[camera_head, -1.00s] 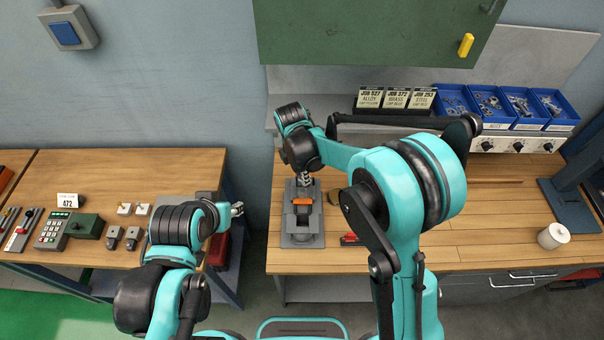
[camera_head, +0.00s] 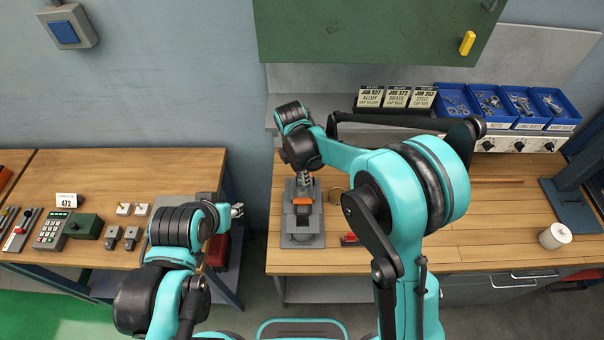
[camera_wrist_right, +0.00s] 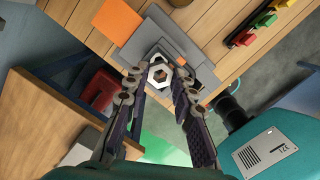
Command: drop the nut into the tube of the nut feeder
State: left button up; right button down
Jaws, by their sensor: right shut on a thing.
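A silver hex nut (camera_wrist_right: 160,72) sits between the fingertips of my right gripper (camera_wrist_right: 157,80), which is shut on it. In the head view the right gripper (camera_head: 304,180) points down over the back part of the grey nut feeder (camera_head: 302,240), which has an orange part (camera_head: 302,201). In the right wrist view the orange part (camera_wrist_right: 118,18) and grey feeder body (camera_wrist_right: 190,50) lie beyond the nut. The feeder's tube cannot be clearly made out in either view. My left gripper (camera_head: 237,210) is beside the left bench's right edge; its jaw opening is too small to read.
Blue bins (camera_head: 455,100) of hardware and job cards (camera_head: 396,98) stand at the back of the right bench. A white roll (camera_head: 553,236) is at its right. A round brownish thing (camera_head: 336,195) and a red item (camera_head: 349,239) lie near the feeder.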

jog(key=shift+f+b, duration=0.4)
dwell(1.0)
dwell(0.4)
dwell(0.5)
jog(key=c, duration=1.7)
grip_release()
jog(key=o, duration=0.3)
jog(key=o, duration=0.8)
jog(key=shift+c, duration=0.2)
jog(key=shift+r, duration=0.2)
